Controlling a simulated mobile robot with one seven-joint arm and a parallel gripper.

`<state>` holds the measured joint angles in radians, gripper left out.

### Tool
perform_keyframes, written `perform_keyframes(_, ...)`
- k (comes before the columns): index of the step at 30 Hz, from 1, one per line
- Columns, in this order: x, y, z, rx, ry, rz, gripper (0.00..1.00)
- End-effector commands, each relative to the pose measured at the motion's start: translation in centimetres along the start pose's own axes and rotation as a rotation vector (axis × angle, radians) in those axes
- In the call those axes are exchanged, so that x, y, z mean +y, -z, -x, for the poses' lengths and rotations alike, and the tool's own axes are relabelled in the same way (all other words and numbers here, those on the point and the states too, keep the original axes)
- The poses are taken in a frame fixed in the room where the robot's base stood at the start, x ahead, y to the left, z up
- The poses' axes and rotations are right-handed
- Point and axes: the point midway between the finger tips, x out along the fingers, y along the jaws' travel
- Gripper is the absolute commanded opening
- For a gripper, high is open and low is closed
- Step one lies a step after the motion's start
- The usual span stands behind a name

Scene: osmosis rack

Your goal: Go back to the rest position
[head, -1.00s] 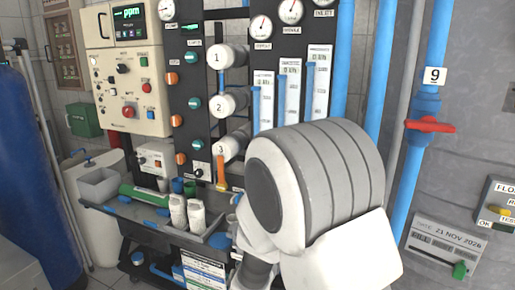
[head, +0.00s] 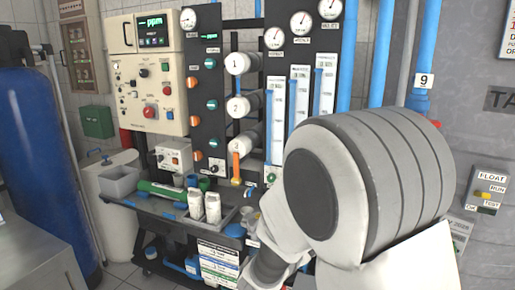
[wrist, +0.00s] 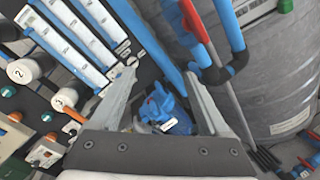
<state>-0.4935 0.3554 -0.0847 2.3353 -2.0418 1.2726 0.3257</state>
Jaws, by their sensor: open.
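My gripper (wrist: 160,76) shows in the wrist view with its two grey fingers spread apart. No object is held between them. A blue fitting (wrist: 165,110) shows in the gap, apparently beyond the fingers; I cannot tell its exact distance. In the head view my white and grey arm fills the lower right, and the gripper itself is hidden there. The osmosis rack (head: 220,125) stands left of the arm, with its gauges, numbered white housings and flow tubes.
A grey tray shelf (head: 165,208) holds two white bottles (head: 203,206) and a green cylinder (head: 162,191). A blue tank (head: 45,150) stands at left. A blue pipe marked 9 (head: 425,55) runs behind my arm. In the wrist view, a large grey tank (wrist: 275,70) is at right.

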Motion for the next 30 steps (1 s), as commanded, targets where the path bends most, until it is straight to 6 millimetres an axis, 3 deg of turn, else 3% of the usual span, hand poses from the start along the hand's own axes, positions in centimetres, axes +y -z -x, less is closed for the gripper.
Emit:
perform_keyframes(1,-0.7,-2.9,-0.1,-0.032,0.072,-0.05,0.79)
perform_keyframes(6,-4.8,-10.0,0.9,-0.114,0.343,-0.236,0.79)
perform_keyframes(12,-9.5,-15.8,4.7,-0.161,0.658,-0.514,0.79)
perform_keyframes(16,-11.4,-17.7,8.1,-0.158,0.841,-0.717,0.79)
perform_keyframes(21,-11.9,-18.8,12.7,-0.114,1.041,-1.008,0.79)
perform_keyframes(26,-10.2,-19.1,16.6,-0.032,1.182,-1.302,0.79)
perform_keyframes(30,-7.6,-19.2,19.4,0.059,1.258,-1.539,0.79)
